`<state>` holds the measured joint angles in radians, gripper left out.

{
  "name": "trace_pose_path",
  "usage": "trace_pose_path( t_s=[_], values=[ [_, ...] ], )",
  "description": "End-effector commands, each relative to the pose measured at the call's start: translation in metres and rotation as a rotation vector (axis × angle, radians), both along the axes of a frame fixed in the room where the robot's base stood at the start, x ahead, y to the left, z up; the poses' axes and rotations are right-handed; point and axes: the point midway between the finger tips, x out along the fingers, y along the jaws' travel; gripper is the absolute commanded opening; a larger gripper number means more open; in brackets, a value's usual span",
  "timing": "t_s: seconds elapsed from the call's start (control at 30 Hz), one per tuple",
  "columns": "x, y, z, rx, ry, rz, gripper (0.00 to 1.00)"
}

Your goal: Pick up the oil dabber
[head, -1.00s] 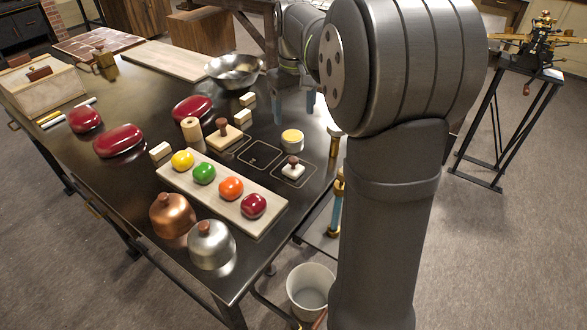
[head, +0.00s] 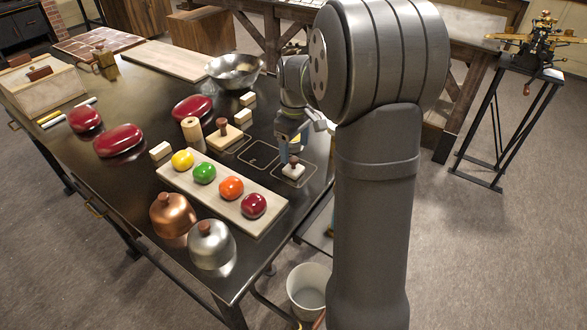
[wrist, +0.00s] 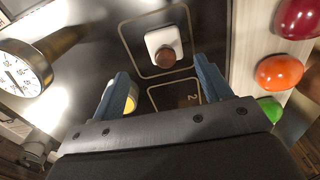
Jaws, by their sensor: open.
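A small white pad with a round brown knob on top, which looks like the oil dabber (head: 293,169), sits upright inside an outlined square near the table's right edge. It also shows in the wrist view (wrist: 163,45), beyond my fingertips. My gripper (head: 289,150) is open and empty, just behind and above the dabber in the head view. In the wrist view my two blue fingers (wrist: 162,75) stand apart, with the dabber ahead of the gap and not between them. The yellow-topped tin (wrist: 131,98) is partly hidden by the left finger.
A board (head: 222,196) with several coloured balls lies left of the dabber. A wooden block with a knob (head: 223,134), a metal bowl (head: 233,74) and two domed pots (head: 211,244) stand on the table (head: 115,185). A dial gauge (wrist: 20,72) is left in the wrist view.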

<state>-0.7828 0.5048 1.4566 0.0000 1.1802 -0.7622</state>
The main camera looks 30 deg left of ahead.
Motion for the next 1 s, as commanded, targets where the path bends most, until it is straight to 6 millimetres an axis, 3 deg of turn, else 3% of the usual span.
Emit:
trace_pose_path(
  t_s=[0.23, 0.5, 0.8, 0.83, 1.0],
  values=[
    [-0.002, -0.001, -0.018, -0.001, 0.001, 0.000, 0.71],
    [-0.008, -0.001, -0.056, -0.002, 0.002, -0.001, 0.71],
    [-0.008, -0.001, -0.062, 0.000, -0.001, -0.001, 0.71],
    [-0.008, -0.001, -0.062, 0.000, -0.001, -0.001, 0.69],
    [-0.008, -0.001, -0.062, 0.000, -0.001, -0.001, 0.36]
  ],
)
